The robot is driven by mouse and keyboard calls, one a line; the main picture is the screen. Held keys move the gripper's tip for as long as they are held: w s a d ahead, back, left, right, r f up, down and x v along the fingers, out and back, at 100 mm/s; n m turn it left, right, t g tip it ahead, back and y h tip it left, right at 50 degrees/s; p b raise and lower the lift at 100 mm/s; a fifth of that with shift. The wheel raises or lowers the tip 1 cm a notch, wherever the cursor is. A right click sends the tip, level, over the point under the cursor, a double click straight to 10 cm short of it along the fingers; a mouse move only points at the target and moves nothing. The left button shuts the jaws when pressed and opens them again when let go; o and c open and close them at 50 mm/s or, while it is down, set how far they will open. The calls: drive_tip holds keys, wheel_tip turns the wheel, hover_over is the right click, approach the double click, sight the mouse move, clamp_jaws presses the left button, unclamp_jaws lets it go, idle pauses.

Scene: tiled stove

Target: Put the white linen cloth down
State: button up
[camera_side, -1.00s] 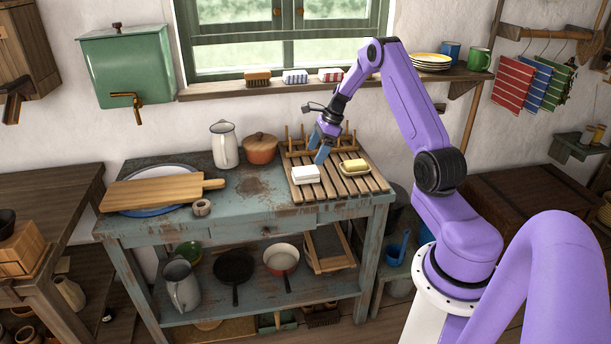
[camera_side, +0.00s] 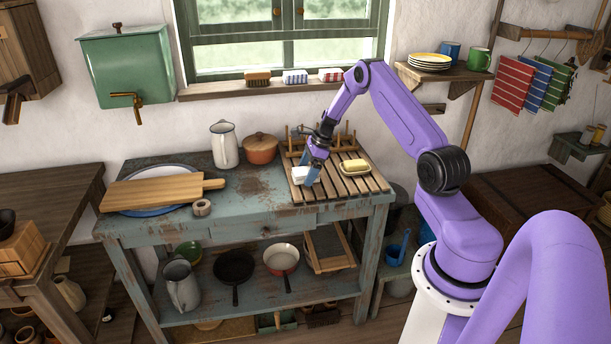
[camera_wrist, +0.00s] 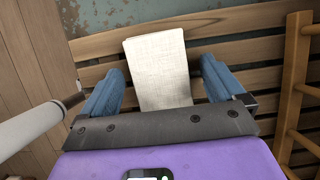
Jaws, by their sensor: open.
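The white linen cloth (camera_wrist: 158,65) is a folded block lying on the slatted wooden rack (camera_side: 330,191). In the side view the cloth (camera_side: 299,175) is at the rack's left part, partly hidden by my gripper (camera_side: 309,180). In the wrist view my gripper (camera_wrist: 160,85) is open, with one blue finger on each side of the cloth and a visible gap to each. I cannot tell whether the cloth's hidden lower side touches anything but the slats.
A yellow block in a dish (camera_side: 354,167) sits on the rack to the right of the cloth. Upright wooden pegs (camera_side: 345,143) stand along the rack's back. An orange lidded pot (camera_side: 260,149) and a white jug (camera_side: 224,146) stand to the left. Worn tabletop (camera_side: 250,205) is bare in front.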

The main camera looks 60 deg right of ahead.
drive_tip(key=c, duration=1.2)
drive_tip(key=shift+o, duration=0.2)
drive_tip(key=shift+r, duration=0.15)
